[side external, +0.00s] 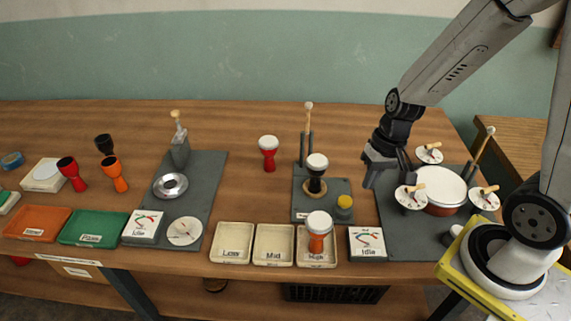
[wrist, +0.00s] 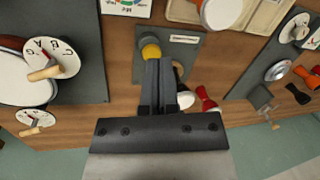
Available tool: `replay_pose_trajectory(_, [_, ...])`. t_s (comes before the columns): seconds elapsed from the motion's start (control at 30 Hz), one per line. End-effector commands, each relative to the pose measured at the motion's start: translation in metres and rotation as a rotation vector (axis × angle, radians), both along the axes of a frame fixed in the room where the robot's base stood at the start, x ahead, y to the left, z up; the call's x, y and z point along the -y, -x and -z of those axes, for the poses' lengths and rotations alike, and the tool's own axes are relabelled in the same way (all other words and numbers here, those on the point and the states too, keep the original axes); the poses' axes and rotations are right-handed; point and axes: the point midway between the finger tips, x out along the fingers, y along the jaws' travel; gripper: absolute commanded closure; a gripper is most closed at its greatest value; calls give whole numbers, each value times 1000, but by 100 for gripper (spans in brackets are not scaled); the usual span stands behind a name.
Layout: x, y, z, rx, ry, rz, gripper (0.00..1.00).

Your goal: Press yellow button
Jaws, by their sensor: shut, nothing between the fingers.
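The yellow button (side external: 344,202) sits on the front right of the small grey plate (side external: 305,205) in the middle of the table. In the wrist view the yellow button (wrist: 151,51) shows just beyond my fingertips, partly covered by them. My gripper (side external: 369,184) is shut and empty, above and to the right of the button in the side view. In the wrist view my gripper (wrist: 160,63) has its fingers together. I cannot tell the exact gap to the button, but the side view shows them apart.
A black-and-white goblet drum (side external: 316,176) stands on a ring on the same plate, near an upright mallet (side external: 308,118). A drum with dials (side external: 444,190) is to the right. Low trays (side external: 274,262) line the front, one holding an orange drum (side external: 317,238). A red drum (side external: 269,152) stands behind.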

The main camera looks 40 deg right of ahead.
Motion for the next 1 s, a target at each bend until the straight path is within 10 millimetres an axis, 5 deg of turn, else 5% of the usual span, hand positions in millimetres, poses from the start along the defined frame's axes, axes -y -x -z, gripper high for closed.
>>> replay_pose_trajectory(0.7, [20, -46, 18, -79, -518, 663, 100])
replay_pose_trajectory(1.0, [35, -64, 19, -44, -638, 812, 100])
